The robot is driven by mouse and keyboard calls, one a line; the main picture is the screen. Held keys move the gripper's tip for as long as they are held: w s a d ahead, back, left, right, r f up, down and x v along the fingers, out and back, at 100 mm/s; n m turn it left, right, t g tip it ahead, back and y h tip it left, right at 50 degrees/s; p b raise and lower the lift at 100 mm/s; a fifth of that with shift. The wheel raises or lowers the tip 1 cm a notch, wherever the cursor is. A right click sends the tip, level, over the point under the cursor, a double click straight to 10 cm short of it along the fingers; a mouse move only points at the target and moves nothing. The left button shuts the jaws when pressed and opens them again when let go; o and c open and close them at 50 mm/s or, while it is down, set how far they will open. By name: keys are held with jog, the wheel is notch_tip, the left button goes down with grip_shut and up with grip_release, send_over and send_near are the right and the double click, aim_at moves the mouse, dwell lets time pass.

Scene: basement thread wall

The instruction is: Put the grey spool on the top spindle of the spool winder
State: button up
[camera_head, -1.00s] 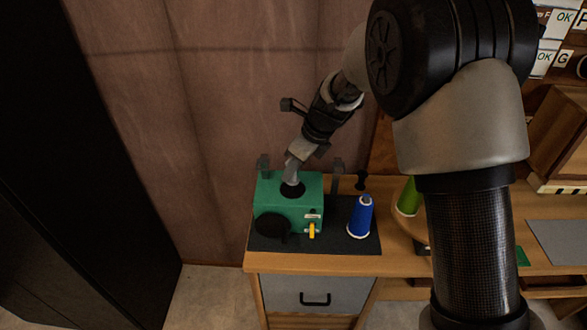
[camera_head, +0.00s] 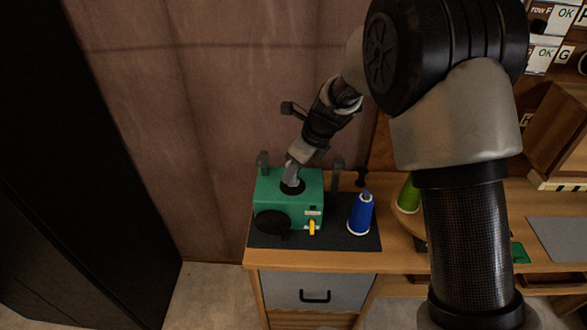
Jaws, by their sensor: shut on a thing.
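The spool winder (camera_head: 272,193) is a green box on a dark mat, with a black wheel on its front and a small yellow lever. The grey spool (camera_head: 292,174) stands roughly upright over the black disc on the winder's top, leaning slightly. Its lower end appears to meet the disc. The top spindle is hidden, so I cannot tell how fully the spool sits on it. My gripper (camera_head: 301,154) is above the winder and shut on the upper part of the grey spool.
A blue spool (camera_head: 361,214) stands on the mat (camera_head: 350,242) right of the winder. A green spool (camera_head: 408,195) stands farther right, partly behind my arm. Grey posts (camera_head: 338,176) rise behind the winder. A wall is close behind the bench (camera_head: 390,258).

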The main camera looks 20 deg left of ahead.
jog(key=shift+f, duration=0.2)
jog(key=shift+f, duration=0.15)
jog(key=o, duration=1.1)
jog(key=s+d+r+n+p, duration=0.1)
jog(key=s+d+r+n, duration=0.15)
jog(key=d+r, duration=0.6)
jog(key=s+d+r+n+p, duration=0.2)
jog(key=s+d+r, duration=0.15)
jog(key=r, duration=1.05)
jog(key=s+d+r+n+t+h+p, duration=0.1)
jog(key=s+d+r+n+t+h, duration=0.1)
jog(key=s+d+n, duration=0.6)
jog(key=s+d+r+n+t+h+p, duration=0.2)
jog(key=s+d+r+n, duration=0.2)
jog(key=s+d+n, duration=0.5)
jog(key=s+d, duration=0.1)
jog(key=d, duration=0.1)
jog(key=shift+s+d, duration=0.3)
jog(key=shift+s, duration=0.1)
